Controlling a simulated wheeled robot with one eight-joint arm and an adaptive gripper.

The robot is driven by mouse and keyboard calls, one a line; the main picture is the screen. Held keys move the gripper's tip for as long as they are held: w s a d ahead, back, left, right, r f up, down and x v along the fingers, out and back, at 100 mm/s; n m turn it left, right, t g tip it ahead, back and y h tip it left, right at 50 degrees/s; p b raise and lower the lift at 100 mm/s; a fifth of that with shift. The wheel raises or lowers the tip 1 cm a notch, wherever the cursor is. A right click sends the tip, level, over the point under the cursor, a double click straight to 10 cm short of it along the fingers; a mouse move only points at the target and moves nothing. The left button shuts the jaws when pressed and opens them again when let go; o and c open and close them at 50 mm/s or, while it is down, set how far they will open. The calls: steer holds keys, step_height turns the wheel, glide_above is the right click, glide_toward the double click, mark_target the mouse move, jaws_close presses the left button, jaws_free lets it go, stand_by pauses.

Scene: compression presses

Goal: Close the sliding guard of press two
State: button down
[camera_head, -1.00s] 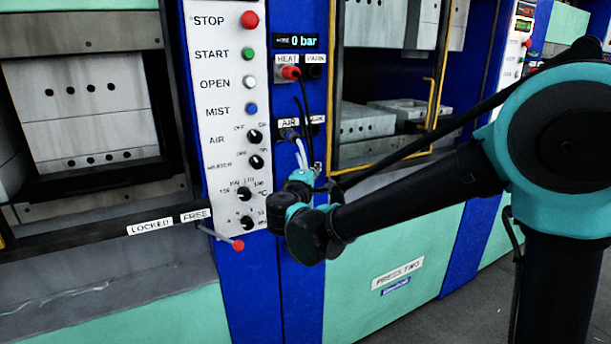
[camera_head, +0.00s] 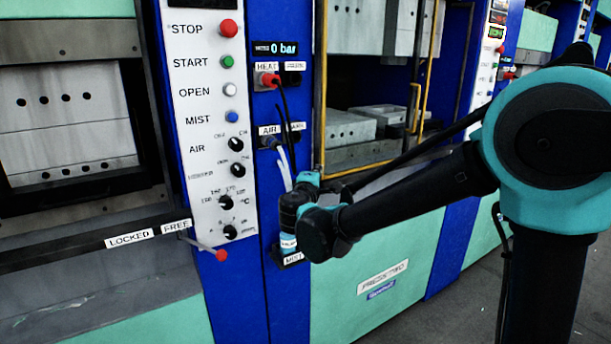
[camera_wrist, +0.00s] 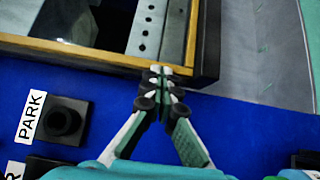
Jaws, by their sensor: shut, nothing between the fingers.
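Press two, with its name label (camera_head: 383,277) on the green lower panel, stands right of the control column. Its yellow-framed guard (camera_head: 322,95) shows at the opening, with a yellow handle (camera_head: 416,107) toward the right. How far the guard covers the opening is unclear. In the wrist view, my gripper (camera_wrist: 160,72) is shut and empty. Its fingertips overlap the corner of the yellow frame (camera_wrist: 95,56); I cannot tell whether they touch it. In the head view my wrist is near the frame's lower left corner and hides the fingers.
A PARK socket (camera_wrist: 62,122) is left of my fingers. A red plug (camera_head: 270,80) and hanging cables are on the blue column. A red-tipped lever (camera_head: 220,255) sticks out below the control panel (camera_head: 210,130). Grey floor (camera_head: 475,290) is clear at the right.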

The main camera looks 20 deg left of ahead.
steer(key=w+d, duration=0.8)
steer(key=w, duration=0.2)
steer(key=w+d, duration=0.9)
steer(key=w, duration=0.1)
steer(key=w+d, duration=0.8)
steer(key=w, duration=0.2)
steer(key=shift+w+d, duration=0.15)
steer(key=shift+d, duration=0.2)
steer(key=s+a, duration=0.2)
steer(key=s, duration=1.1)
steer(key=s+d+f+m+g+h, duration=0.35)
steer(key=s+d+f+m, duration=0.35)
steer(key=s+d, duration=0.3)
steer(key=s+d+f+m+g+h, duration=0.35)
steer(key=s+d+f+m, duration=0.35)
steer(key=d, duration=0.4)
steer(key=s+a+f+m+g+y, duration=0.1)
steer(key=s+f+g, duration=0.1)
steer(key=s+f, duration=0.3)
steer(key=s+a+f+m+g+y, duration=0.1)
steer(key=s+f, duration=0.3)
steer(key=s, duration=0.7)
steer(key=s+a+f+m+g+y, duration=0.1)
steer(key=s+f+m+g+y, duration=0.2)
steer(key=s+f, duration=0.2)
steer(key=s, duration=0.3)
steer(key=shift+f+g, duration=0.3)
steer(key=shift+g, duration=0.1)
